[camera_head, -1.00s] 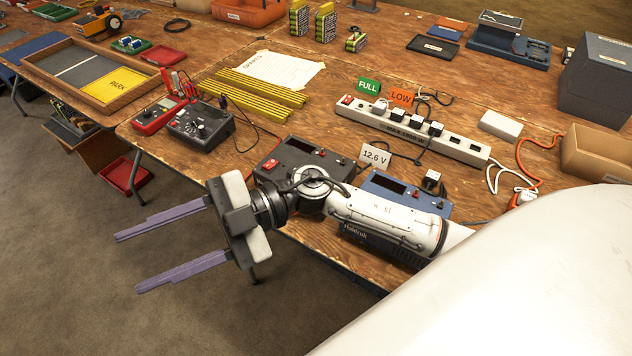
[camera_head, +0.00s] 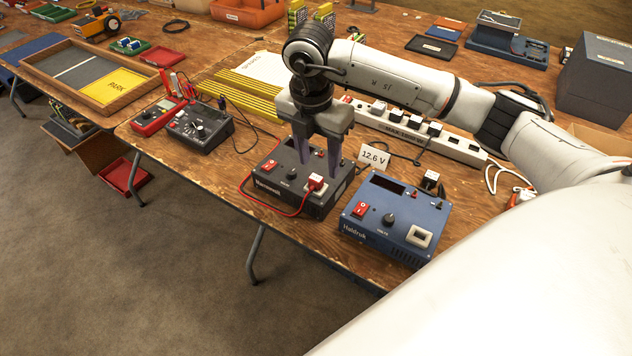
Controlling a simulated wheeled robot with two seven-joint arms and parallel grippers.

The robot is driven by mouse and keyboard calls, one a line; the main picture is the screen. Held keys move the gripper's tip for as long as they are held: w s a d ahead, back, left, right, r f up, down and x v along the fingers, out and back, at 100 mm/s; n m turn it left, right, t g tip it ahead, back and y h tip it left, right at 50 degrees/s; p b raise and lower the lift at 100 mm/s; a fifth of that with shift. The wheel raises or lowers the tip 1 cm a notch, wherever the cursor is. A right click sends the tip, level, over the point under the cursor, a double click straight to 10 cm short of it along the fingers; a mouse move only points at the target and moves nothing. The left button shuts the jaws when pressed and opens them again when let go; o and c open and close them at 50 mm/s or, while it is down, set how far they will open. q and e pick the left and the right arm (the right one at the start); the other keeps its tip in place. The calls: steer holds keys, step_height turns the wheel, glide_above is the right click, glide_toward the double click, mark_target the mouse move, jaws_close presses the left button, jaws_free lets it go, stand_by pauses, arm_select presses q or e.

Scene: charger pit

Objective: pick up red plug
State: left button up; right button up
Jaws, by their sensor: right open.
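The red plug (camera_head: 315,181) sits in the front right part of the top of the black charger box (camera_head: 291,203). A red cable runs from it around the front of the box. My right gripper (camera_head: 318,166) points straight down over this box, its purple fingers spread apart with nothing between them. Its fingertips appear just above and behind the plug; I cannot tell whether they touch the box. My left gripper is not in view.
A blue charger box (camera_head: 395,225) stands right of the black one. A 12.6 V card (camera_head: 374,156) and a white power strip (camera_head: 456,147) stand behind. Meters (camera_head: 200,127) lie to the left. The table's front edge is close to the black box.

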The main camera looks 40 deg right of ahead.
mark_target(316, 177)
steer(key=shift+w+a+f+p, duration=0.1)
steer(key=shift+w+f+p, duration=0.15)
steer(key=shift+f, duration=1.1)
steer(key=shift+w+f+p, duration=0.1)
steer(key=shift+f+p, duration=0.1)
steer(key=shift+f, duration=1.15)
steer(key=c, duration=1.1)
